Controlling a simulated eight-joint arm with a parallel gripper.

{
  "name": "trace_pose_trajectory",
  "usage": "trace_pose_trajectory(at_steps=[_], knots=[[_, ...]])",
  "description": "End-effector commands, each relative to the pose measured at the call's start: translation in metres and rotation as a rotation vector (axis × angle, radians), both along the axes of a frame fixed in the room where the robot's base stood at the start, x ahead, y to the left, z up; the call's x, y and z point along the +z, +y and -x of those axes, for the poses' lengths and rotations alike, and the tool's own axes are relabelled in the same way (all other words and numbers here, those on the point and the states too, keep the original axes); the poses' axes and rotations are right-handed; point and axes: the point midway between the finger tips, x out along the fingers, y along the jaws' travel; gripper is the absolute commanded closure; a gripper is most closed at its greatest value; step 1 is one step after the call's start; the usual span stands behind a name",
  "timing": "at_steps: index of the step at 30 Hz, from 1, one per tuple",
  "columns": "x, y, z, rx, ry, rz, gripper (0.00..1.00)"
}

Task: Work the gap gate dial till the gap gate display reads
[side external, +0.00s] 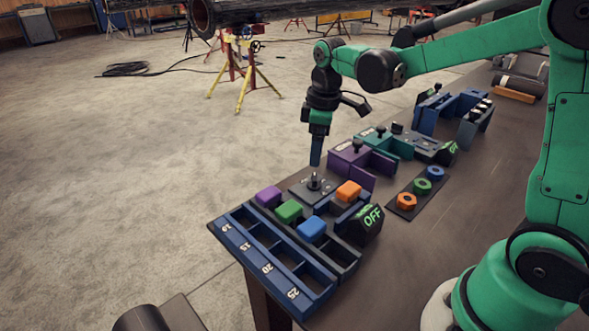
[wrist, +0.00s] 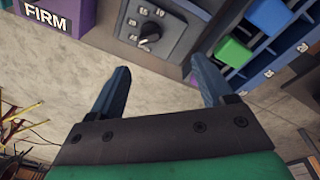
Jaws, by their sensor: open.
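The gap gate dial looks to be the black knob on a grey plate with numbered marks, at the top of the wrist view (wrist: 149,41). In the side view a dark dial (side external: 314,182) stands on a plate right under my gripper (side external: 316,163). In the wrist view my gripper (wrist: 165,85) is open, its two blue fingers apart with nothing between them. The dial lies beyond the fingertips there, apart from them. A black display (side external: 372,217) reads OFF in green; a second dark display (side external: 447,152) stands farther back. I cannot tell which belongs to the gap gate.
A blue slotted rack (side external: 262,262) marked with numbers sits at the table's near end. Purple (side external: 268,196), green (side external: 289,211), blue (side external: 312,229) and orange (side external: 348,191) blocks are close to the dial. A purple fixture (side external: 352,160) stands behind it.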

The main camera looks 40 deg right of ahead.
Motion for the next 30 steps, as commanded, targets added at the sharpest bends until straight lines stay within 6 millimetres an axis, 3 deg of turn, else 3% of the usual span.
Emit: trace_pose_trajectory(at_steps=[6, 21, 30], knots=[[-0.024, -0.014, -0.015, 0.124, 0.098, -0.007, 0.26], [-0.078, -0.015, -0.017, 0.143, 0.111, -0.009, 0.26], [-0.083, -0.015, -0.016, 0.143, 0.11, -0.009, 0.26]])
